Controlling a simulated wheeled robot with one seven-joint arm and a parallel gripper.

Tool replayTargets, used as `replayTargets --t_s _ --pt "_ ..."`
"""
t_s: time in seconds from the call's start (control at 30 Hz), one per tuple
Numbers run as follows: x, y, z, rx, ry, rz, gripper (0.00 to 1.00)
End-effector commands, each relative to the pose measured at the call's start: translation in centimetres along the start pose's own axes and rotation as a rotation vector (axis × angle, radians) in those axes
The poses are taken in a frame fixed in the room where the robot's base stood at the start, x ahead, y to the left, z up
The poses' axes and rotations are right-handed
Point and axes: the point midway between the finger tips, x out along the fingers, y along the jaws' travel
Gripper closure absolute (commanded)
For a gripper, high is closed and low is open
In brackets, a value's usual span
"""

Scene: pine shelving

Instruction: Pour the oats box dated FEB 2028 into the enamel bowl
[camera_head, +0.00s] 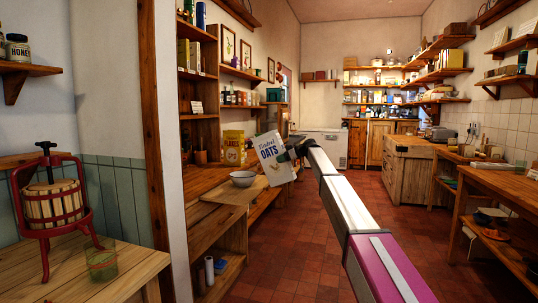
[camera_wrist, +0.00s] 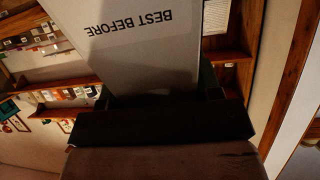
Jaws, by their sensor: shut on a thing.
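My gripper (camera_head: 291,156) is shut on a white oats box (camera_head: 273,159) with blue "OATS" lettering. The box is held in the air, tilted to the left, to the right of the bowl and a little higher. In the wrist view the box (camera_wrist: 135,45) fills the space between the fingers (camera_wrist: 155,95) and shows "BEST BEFORE" upside down. No date can be read there. The pale enamel bowl (camera_head: 243,179) stands upright on the wooden counter at the left. I cannot see its inside clearly.
A yellow flakes box (camera_head: 234,148) stands on the counter behind the bowl. A wooden shelf unit (camera_head: 203,110) rises on the left. A red-framed press (camera_head: 52,207) and a green glass (camera_head: 102,262) stand on the near table. The tiled floor (camera_head: 290,255) is clear.

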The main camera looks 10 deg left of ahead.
Motion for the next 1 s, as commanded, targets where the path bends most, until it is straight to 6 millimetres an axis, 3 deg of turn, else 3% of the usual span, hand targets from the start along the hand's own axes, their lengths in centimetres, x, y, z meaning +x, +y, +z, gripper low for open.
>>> replayTargets --t_s 0.2,0.57,1.0 --pt "0.3 0.0 0.5 0.001 0.144 0.001 0.69" --pt "0.0 0.0 0.5 0.0 0.166 0.001 0.69" --pt "-5.0 0.0 -0.1 0.001 0.392 0.001 0.69"
